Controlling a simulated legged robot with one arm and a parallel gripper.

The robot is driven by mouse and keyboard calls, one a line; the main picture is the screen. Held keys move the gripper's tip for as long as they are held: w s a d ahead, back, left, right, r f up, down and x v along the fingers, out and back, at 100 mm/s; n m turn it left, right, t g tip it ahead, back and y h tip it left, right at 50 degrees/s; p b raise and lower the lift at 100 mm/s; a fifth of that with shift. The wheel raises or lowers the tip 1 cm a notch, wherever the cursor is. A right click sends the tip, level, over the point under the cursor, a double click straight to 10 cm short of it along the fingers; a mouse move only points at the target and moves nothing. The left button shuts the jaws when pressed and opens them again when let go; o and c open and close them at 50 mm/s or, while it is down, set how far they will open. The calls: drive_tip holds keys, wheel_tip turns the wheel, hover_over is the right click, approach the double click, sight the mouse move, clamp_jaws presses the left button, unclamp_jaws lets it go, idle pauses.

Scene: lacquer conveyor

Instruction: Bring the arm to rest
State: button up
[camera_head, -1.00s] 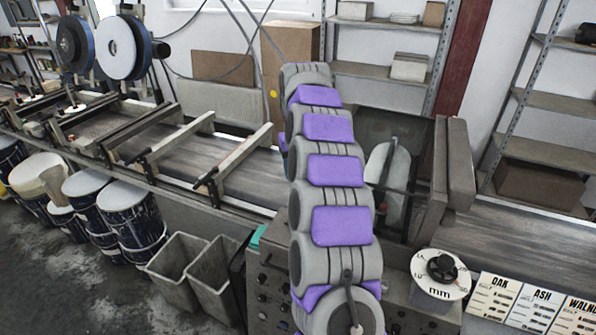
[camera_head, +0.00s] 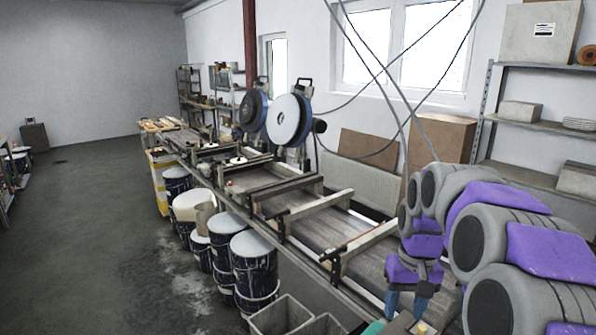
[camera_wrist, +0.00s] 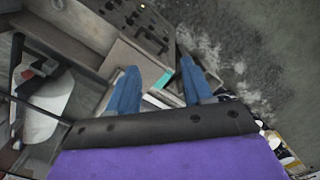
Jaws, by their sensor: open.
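My arm, grey with purple pads, is bent at the right of the head view. My gripper (camera_head: 406,299) hangs from its end, pointing down near the front edge of the conveyor (camera_head: 345,238). Its two blue fingers are apart, with nothing between them. In the wrist view, my gripper (camera_wrist: 159,66) also shows open and empty. Beyond the fingers there are a panel with dark knobs (camera_wrist: 140,22) and a small teal piece (camera_wrist: 162,80). I cannot tell how far the fingertips are from the parts below.
Grey bins (camera_head: 282,315) and lidded drums (camera_head: 254,268) stand along the conveyor's front. Round discs (camera_head: 289,120) rise above the conveyor. Shelves (camera_head: 541,126) and a cardboard box (camera_head: 440,140) stand behind. The floor (camera_head: 100,230) at left is open.

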drive_tip(key=s+a+f, duration=0.2)
drive_tip(key=s, duration=0.8)
drive_tip(key=s+a+f, duration=0.3)
drive_tip(key=s, duration=0.7)
drive_tip(key=s+a+f+g, duration=0.1)
drive_tip(key=s+a+f, duration=0.1)
drive_tip(key=s, duration=0.9)
drive_tip(key=shift+a+f+h, duration=0.25)
drive_tip(key=shift+f+h, duration=0.05)
drive_tip(key=shift+f, duration=0.35)
drive_tip(key=shift+c, duration=0.7)
drive_tip(key=shift+d, duration=0.1)
